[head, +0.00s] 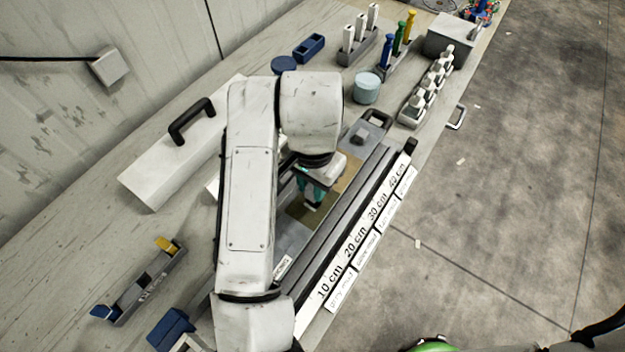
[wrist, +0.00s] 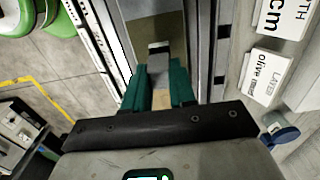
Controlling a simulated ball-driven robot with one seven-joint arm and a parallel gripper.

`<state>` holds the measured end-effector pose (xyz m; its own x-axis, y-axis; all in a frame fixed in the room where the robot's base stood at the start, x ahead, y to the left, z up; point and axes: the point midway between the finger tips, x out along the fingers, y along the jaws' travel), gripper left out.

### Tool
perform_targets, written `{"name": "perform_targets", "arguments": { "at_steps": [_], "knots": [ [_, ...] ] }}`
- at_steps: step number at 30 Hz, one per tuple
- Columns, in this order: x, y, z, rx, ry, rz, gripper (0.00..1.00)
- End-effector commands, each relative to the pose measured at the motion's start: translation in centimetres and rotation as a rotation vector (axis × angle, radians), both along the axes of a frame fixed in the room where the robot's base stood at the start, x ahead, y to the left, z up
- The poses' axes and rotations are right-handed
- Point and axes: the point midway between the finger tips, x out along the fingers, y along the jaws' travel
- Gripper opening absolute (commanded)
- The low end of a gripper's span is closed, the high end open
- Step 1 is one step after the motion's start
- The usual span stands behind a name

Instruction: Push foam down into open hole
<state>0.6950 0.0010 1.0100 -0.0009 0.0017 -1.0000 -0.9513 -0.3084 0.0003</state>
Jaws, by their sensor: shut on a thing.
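My gripper (head: 313,195) reaches down over a long core tray (head: 350,215). In the wrist view, its teal fingers (wrist: 158,72) are shut on a small grey block (wrist: 159,47), which shows at the fingertips; I cannot tell for sure whether this is the foam. The block is over the brown and olive fill of the channel (head: 345,172). A grey stretch of fill (head: 292,235) lies nearer. My arm hides much of the tray's left side. I cannot make out an open hole, nor whether the block touches the fill.
A ruler strip (head: 350,245) with depth labels runs along the tray's right side. A long white cover with a black handle (head: 190,120) lies left. A light blue jar (head: 367,88), racks of coloured tools (head: 402,40) and a rack of white pieces (head: 430,88) stand behind.

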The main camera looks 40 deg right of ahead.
Motion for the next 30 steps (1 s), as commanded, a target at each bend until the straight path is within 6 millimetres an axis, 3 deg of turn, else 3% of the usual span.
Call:
{"name": "perform_targets", "arguments": {
  "at_steps": [16,30],
  "knots": [
    [0.0,0.0,-3.1,0.000,0.000,0.001,0.00],
    [0.0,0.0,-3.5,0.000,0.000,0.001,0.00]
  ]
}}
